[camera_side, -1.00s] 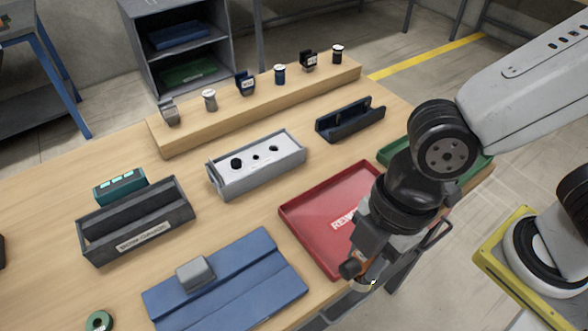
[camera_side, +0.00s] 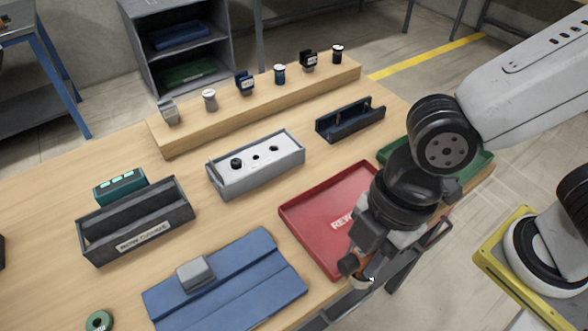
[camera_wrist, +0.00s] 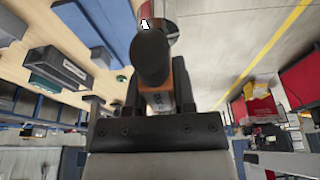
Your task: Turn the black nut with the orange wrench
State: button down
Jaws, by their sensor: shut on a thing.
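My gripper (camera_side: 366,250) hangs by the front edge of the red tray, near the table's front edge. I cannot pick out the black nut for certain. A small black round part (camera_side: 236,163) shows on the grey box (camera_side: 250,183), apart from my gripper.
The red tray (camera_side: 310,228) lies behind and left of my gripper, with a green tray (camera_side: 471,161) beyond. A blue mat (camera_side: 250,290) bears a grey block (camera_side: 195,272). A dark bin (camera_side: 150,240) stands left. A wooden step (camera_side: 225,118) holds several small parts.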

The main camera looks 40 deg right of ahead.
jog(key=w+a+m, duration=0.3)
jog(key=w+a, duration=0.1)
jog(key=w, duration=0.6)
jog(key=w+d+f+m+t, duration=0.1)
jog(key=w+m, duration=0.3)
jog(key=w, duration=1)
jog(key=w+d+f+m+t+h, duration=0.1)
jog(key=w+m, duration=0.3)
jog(key=w, duration=0.9)
jog(key=shift+w+d+f+m+t+h, duration=0.35)
jog(key=shift+d+f, duration=0.25)
jog(key=shift+f, duration=0.3)
jog(key=shift+f, duration=0.1)
jog(key=shift+f, duration=2.1)
jog(key=shift+f, duration=1)
jog(key=shift+m, duration=0.35)
jog(key=shift+m+h, duration=0.25)
jog(key=shift+m, duration=0.65)
